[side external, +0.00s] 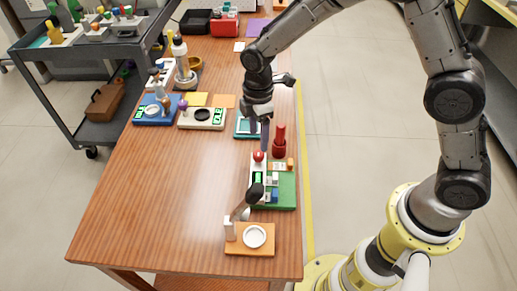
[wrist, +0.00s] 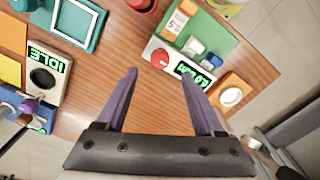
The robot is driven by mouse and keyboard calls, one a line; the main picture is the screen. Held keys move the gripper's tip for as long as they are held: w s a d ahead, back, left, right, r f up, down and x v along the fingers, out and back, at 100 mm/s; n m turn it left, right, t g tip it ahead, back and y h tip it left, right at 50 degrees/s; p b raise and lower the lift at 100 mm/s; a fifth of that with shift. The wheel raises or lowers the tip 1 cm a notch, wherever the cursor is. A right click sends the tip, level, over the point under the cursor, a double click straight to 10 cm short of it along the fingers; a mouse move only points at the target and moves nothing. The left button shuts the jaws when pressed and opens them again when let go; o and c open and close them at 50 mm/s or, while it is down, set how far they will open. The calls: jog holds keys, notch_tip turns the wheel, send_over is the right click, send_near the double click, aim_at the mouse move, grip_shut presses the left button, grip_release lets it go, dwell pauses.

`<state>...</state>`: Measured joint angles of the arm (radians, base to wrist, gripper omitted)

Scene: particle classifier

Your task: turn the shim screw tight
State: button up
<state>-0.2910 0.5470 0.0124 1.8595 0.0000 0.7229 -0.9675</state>
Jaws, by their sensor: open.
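My gripper (wrist: 160,78) is open and empty, its two purple fingers spread above bare wood in the wrist view. In the side view the gripper (side external: 265,133) points down beside the teal-framed device (side external: 240,130). I cannot tell for sure which part is the shim screw. The green board (side external: 287,188) carries a white panel with a red knob (side external: 258,156) and a green display. In the wrist view this knob (wrist: 160,57) lies between and beyond the fingertips, apart from them. A red cylinder (side external: 279,146) stands behind the board.
An orange base (side external: 238,247) with a dark-handled lever and white ring stands at the front. A white device (side external: 202,118) has a display that reads IDLE in the wrist view (wrist: 48,57). A blue device (side external: 155,119) stands left of it. The table's front left is clear.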

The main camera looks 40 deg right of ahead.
aim_at(258, 152)
jog(key=shift+f, duration=3.2)
grip_shut()
